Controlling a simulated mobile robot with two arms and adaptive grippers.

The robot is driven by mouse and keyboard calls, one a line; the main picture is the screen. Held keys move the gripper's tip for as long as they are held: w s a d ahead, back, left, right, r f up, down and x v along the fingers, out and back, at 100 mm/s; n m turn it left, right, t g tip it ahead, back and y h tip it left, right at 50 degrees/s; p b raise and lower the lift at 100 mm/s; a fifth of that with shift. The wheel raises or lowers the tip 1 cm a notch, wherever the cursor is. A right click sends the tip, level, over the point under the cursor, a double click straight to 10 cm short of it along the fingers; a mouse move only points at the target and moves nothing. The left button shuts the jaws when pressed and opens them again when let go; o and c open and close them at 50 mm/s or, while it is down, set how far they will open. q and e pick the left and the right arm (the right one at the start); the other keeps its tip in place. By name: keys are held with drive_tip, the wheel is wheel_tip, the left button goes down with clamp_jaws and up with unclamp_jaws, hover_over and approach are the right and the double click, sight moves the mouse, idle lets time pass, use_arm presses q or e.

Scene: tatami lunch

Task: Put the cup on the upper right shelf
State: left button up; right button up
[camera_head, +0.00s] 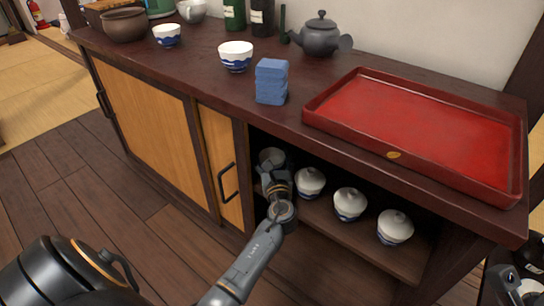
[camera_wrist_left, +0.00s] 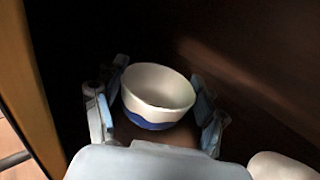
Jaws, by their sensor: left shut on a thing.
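My left gripper (camera_head: 273,173) reaches into the open shelf at the right of the cabinet. It is shut on a white cup with a blue lower band (camera_wrist_left: 158,92), and its fingers (camera_wrist_left: 158,112) lie on both sides of the cup in the left wrist view. In the head view the held cup (camera_head: 271,156) is in shadow and partly hidden by the gripper. The cup is upright inside the shelf (camera_head: 336,226); I cannot tell whether it touches the board. My right gripper is not clearly seen.
Several lidded cups (camera_head: 350,204) stand in a row right of my gripper. The cabinet's wooden door (camera_head: 222,165) is close on the left.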

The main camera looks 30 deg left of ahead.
use_arm(q)
drive_tip(key=shift+f, duration=0.3)
drive_tip(key=o, duration=1.4)
wheel_tip(320, 180, up, 10)
